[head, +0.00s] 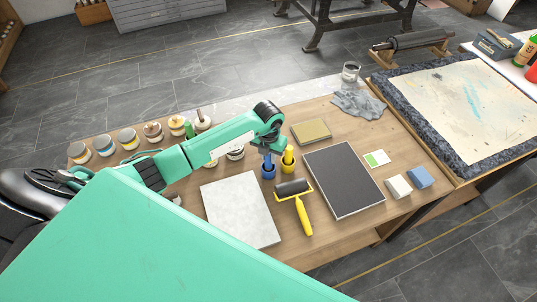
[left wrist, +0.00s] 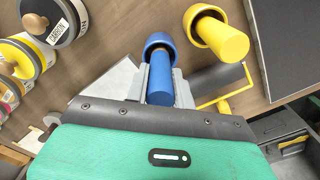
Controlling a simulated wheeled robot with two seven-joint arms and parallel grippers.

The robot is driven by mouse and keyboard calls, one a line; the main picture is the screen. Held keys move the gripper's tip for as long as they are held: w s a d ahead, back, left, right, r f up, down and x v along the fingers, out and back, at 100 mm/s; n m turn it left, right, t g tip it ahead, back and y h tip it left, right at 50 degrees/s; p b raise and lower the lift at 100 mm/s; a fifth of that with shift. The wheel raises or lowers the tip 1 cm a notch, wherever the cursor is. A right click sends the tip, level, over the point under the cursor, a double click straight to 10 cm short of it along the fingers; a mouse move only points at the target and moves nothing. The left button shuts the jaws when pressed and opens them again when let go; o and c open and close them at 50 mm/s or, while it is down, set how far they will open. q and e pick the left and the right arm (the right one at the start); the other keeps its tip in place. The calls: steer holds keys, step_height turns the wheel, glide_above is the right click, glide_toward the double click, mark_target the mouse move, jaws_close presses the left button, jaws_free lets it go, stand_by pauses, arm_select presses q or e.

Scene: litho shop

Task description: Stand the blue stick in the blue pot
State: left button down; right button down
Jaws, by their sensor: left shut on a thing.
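My left gripper (head: 268,152) comes in from the left and points down over the bench. It is shut on the blue stick (left wrist: 160,86), which shows between the two grey fingers (left wrist: 159,95) in the left wrist view. The blue pot (head: 268,173) stands right below the gripper. In the left wrist view the stick's far end overlaps the mouth of the blue pot (left wrist: 159,39); how deep it is inside, I cannot tell. My right gripper is not in view.
Close beside stands a yellow pot (head: 287,170) with a yellow stick (head: 289,153) in it. A yellow-handled roller (head: 303,213), a pale slab (head: 240,210) and a dark slab (head: 343,180) lie near. Several tins (head: 103,145) line the left.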

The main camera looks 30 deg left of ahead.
arm_select(q)
steer(key=shift+f, duration=0.15)
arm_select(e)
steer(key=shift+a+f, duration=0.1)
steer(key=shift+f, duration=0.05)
arm_select(q)
steer(key=c, duration=1.1)
jaws_free()
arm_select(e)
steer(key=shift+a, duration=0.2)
arm_select(q)
step_height(320, 180, up, 12)
steer(key=b, duration=0.3)
steer(key=shift+r+b, duration=0.25)
steer(key=shift+b, duration=0.05)
steer(key=shift+r, duration=0.65)
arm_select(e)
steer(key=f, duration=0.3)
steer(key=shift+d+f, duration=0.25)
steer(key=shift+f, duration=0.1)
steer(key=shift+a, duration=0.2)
arm_select(q)
steer(key=shift+f, duration=0.1)
